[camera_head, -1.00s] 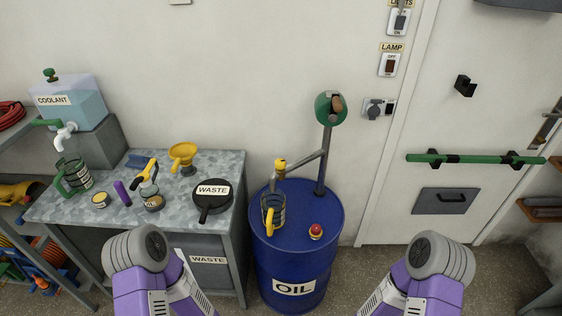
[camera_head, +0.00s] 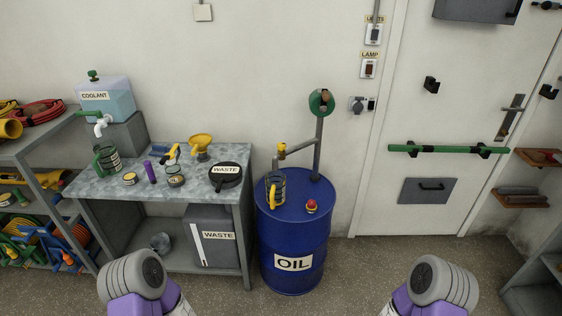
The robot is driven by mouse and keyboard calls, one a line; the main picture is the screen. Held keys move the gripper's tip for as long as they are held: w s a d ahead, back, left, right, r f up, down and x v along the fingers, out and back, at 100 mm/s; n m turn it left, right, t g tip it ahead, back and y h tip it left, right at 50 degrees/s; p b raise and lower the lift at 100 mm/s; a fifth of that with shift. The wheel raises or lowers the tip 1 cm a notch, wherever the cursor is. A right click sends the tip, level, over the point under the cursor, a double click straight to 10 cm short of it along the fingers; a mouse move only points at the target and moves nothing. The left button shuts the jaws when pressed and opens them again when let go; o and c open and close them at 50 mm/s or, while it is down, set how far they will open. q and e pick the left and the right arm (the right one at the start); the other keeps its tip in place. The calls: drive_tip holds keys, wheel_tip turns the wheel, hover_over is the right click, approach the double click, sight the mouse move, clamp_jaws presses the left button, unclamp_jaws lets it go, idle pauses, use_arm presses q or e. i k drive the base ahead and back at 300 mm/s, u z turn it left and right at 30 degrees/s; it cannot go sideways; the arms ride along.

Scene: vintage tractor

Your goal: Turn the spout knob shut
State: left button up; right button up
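A blue oil drum (camera_head: 294,262) stands on the floor in the middle of the head view. A grey pump pipe rises from its lid to a green pump head (camera_head: 321,102), and a side spout (camera_head: 300,148) runs left from it. A small yellow knob (camera_head: 281,147) sits at the spout's end; its exact setting is too small to tell. A clear jug with a yellow handle (camera_head: 275,187) stands on the lid below the spout. Grey and purple links of my two arms show at the bottom edge, well short of the drum. Neither gripper is in view.
A coolant tank (camera_head: 106,98) stands behind. Floor right of the drum is clear.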

sight(281, 146)
drive_tip(key=z, duration=1.25)
drive_tip(key=k, duration=0.1)
drive_tip(key=u, duration=2.4)
drive_tip(key=i, duration=0.8)
drive_tip(key=u, duration=0.05)
